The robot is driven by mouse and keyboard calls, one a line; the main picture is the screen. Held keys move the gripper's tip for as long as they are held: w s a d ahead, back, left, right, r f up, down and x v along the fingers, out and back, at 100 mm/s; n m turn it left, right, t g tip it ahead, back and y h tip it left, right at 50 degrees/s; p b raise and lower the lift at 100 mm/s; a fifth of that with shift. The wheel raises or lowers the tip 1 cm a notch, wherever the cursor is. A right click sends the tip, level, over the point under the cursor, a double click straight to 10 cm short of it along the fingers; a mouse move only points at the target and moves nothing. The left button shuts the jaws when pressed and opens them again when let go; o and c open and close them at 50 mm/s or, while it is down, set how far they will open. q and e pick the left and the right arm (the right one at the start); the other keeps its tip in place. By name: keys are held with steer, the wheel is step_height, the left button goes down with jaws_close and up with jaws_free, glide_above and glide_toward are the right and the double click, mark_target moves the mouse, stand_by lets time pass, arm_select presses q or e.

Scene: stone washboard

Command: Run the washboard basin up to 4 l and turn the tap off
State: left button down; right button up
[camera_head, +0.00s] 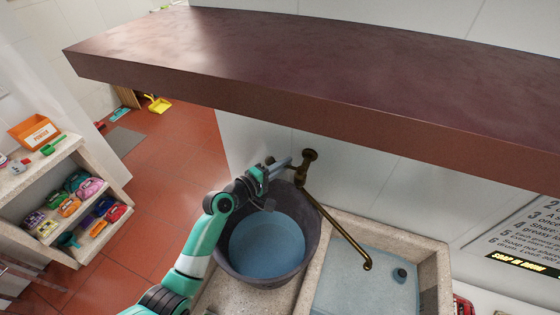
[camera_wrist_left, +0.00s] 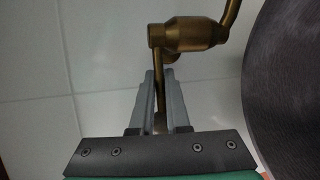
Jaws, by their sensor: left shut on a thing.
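The brass tap (camera_head: 309,156) is on the white wall, and its long spout (camera_head: 340,225) angles down over the stone basin (camera_head: 432,262). Bluish water (camera_head: 350,295) lies in the basin; I cannot make out its level marks or a running stream. My left gripper (camera_head: 284,166) reaches over the bucket to the tap. In the left wrist view the gripper (camera_wrist_left: 160,85) is shut on the brass tap lever (camera_wrist_left: 160,116), below the tap body (camera_wrist_left: 187,35). The lever is mostly hidden in the head view. My right gripper is not in view.
A dark bucket (camera_head: 308,222) with water stands left of the basin, close under my left wrist. A brown shelf (camera_head: 310,75) spans above the tap. A small dark round piece (camera_head: 400,275) shows in the basin. Shelves with colourful brushes (camera_head: 75,200) stand at far left.

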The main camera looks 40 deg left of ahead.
arm_select(q)
steer(key=shift+f, duration=0.1)
stand_by(0.3)
steer(key=c, duration=0.9)
jaws_free()
steer(key=s, duration=0.3)
steer(key=s+r+p, duration=0.1)
steer(key=s, duration=0.3)
steer(key=s+r+p, duration=0.1)
steer(key=s, duration=0.3)
steer(key=shift+s+a+r, duration=0.1)
steer(key=shift+s+a, duration=0.1)
steer(key=shift+a, duration=0.15)
